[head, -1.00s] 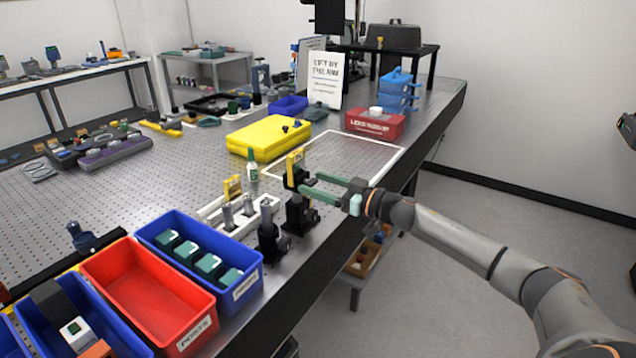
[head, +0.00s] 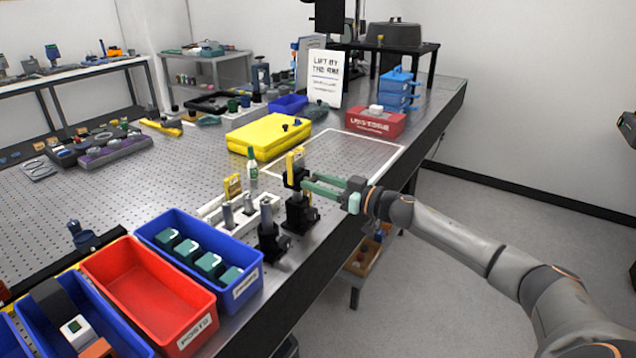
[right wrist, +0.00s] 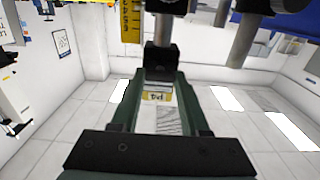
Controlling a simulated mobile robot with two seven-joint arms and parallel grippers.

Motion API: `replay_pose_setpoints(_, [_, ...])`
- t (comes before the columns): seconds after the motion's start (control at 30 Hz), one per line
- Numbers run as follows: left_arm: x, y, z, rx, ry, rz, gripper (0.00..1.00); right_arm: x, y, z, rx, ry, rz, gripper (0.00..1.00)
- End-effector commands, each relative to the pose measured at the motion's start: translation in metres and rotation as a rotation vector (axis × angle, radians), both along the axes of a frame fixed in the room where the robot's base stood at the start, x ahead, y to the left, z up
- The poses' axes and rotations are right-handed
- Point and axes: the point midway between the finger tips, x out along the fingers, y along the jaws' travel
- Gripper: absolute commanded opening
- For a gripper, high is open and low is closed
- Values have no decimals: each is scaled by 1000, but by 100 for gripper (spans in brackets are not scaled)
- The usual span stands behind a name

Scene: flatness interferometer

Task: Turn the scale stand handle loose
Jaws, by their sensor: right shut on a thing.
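The scale stand (head: 298,212) is black and stands upright near the table's right edge, with a yellow scale (head: 294,160) at its top. My right gripper (head: 307,183) reaches it from the right with green fingers. It is shut on a dark part at the stand's upper end, which I take for the handle. In the right wrist view a black block (right wrist: 161,57) sits between the fingertips, and a yellow strip with markings (right wrist: 130,20) shows beside it. The fingers partly hide the handle, so its angle cannot be told. My left gripper is not in view.
A second dark post stand (head: 268,240) is close in front, and a white rack with a yellow piece (head: 232,187) is to the left. A small bottle (head: 252,165) and a yellow case (head: 268,137) stand behind. Blue and red bins (head: 148,295) fill the front left.

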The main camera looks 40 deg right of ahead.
Motion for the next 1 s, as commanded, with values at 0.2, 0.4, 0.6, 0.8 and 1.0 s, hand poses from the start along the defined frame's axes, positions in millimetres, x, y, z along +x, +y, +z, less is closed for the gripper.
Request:
replay_pose_setpoints(0.2, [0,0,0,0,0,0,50,0,0,0,-2,-1,0,0])
replay_pose_setpoints(0.4, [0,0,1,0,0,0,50,0,0,0,-33,-12,0,0])
replay_pose_setpoints(0.6, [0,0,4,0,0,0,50,0,1,0,-128,-53,0,0])
replay_pose_setpoints(0.8, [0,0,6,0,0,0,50,0,1,0,-284,-117,0,0])
replay_pose_setpoints(1.0, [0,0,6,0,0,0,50,-1,1,0,-461,-192,0,0])
